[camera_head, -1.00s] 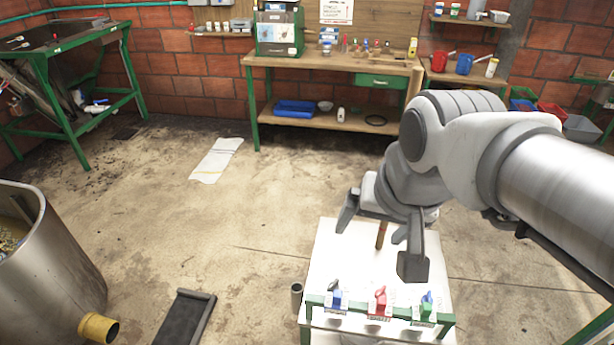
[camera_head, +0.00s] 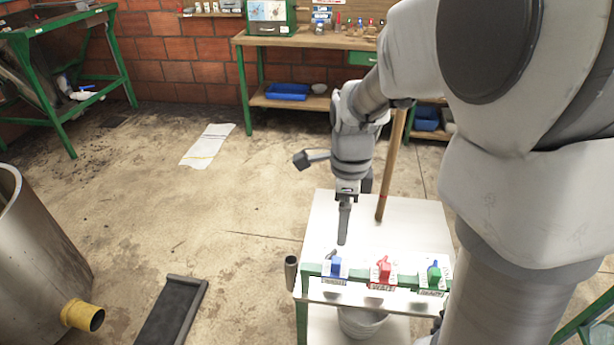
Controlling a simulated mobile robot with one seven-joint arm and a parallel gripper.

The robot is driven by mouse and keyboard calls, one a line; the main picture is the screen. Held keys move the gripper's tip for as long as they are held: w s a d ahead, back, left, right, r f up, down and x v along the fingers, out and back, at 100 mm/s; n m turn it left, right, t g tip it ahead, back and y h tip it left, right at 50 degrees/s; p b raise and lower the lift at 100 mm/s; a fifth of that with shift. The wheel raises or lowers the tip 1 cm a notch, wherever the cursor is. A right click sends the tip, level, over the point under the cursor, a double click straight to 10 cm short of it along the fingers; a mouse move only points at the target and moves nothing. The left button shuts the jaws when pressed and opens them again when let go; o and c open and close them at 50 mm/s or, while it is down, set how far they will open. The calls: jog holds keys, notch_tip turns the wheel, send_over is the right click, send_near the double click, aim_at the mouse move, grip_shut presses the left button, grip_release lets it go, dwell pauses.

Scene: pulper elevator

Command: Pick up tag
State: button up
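Three small valve-like pieces, blue (camera_head: 335,266), red (camera_head: 384,269) and green (camera_head: 434,274), stand in a row along the green front rail of a small white table (camera_head: 420,213). Each has a white printed label below it: one under blue (camera_head: 334,281), one under red (camera_head: 381,286) and one under green (camera_head: 431,292). I cannot tell which of these, if any, is the tag. My gripper (camera_head: 323,200) is open and empty, its fingers spread apart. One finger points down over the table's left part, behind the blue piece; the other points left.
A wooden handle (camera_head: 394,165) rises from the table just right of my gripper. A grey tube (camera_head: 291,272) stands at the table's left edge. A dark ramp-like piece (camera_head: 172,312) and a steel tank (camera_head: 40,255) are at left. A workbench (camera_head: 300,40) stands behind.

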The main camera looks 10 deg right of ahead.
aim_at(335, 270)
notch_tip(335, 270, down, 12)
jog(key=shift+r+b, duration=0.1)
jog(key=shift+b, duration=1.15)
jog(key=shift+s+a+f+b, duration=0.15)
jog(key=shift+f+b, duration=0.2)
jog(key=shift+f, duration=1.05)
jog(key=shift+a+f+b, duration=0.15)
jog(key=shift+f+b, duration=0.15)
jog(key=shift+f, duration=1.05)
grip_shut()
jog(key=shift+r, duration=0.1)
